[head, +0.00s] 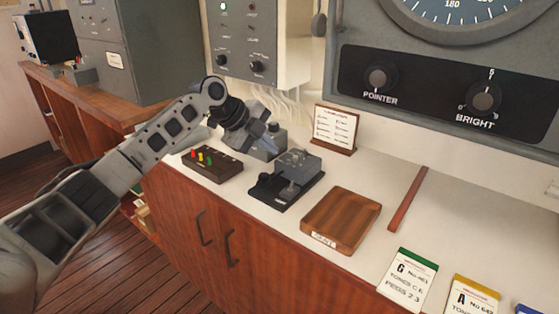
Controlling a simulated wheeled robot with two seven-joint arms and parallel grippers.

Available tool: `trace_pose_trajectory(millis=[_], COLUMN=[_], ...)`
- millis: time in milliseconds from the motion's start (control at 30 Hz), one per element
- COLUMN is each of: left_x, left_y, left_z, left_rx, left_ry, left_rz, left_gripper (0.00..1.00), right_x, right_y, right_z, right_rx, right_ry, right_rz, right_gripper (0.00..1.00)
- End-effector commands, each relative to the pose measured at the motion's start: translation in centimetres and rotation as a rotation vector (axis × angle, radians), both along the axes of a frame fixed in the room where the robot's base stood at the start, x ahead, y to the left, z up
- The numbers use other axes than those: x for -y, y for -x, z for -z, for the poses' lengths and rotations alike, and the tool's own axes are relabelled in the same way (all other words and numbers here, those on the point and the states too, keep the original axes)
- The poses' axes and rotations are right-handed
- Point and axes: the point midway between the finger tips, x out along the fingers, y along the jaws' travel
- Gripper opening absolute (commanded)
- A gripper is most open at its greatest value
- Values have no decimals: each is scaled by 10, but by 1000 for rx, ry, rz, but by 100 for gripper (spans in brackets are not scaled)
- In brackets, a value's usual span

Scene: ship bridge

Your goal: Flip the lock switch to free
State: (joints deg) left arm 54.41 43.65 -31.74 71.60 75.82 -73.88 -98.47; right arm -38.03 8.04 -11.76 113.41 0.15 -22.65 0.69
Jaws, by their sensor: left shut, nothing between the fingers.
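My left gripper (264,141) reaches in from the left and points down over the white counter. Its fingers are shut and empty, at or just in front of a small grey box (272,153); I cannot tell whether they touch it. In front of this box stands a grey device on a black base (288,180) with a black knob at its left end. I cannot make out which small part is the lock switch or how it is set; the gripper hides part of the grey box. My right gripper is not in view.
Left of the device is a dark block with coloured pegs (212,161). A grey panel (247,38) hangs on the wall behind.

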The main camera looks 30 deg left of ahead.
Motion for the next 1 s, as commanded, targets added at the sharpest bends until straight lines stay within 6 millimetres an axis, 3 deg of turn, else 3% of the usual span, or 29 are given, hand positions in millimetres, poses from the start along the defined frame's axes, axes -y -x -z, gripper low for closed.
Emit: trace_pose_trajectory(millis=[200, 400, 1000], left_x=[-16, -23, -24], left_y=[10, 14, 14], left_z=[-38, -54, -56], left_rx=[2, 1, 0], left_ry=[0, 0, 1], left_rz=[0, 0, 1], left_gripper=[0, 0, 0], right_x=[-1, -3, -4], right_y=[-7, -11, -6], right_z=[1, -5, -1], right_rx=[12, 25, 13], right_ry=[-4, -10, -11], right_rz=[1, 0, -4], right_gripper=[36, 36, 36])
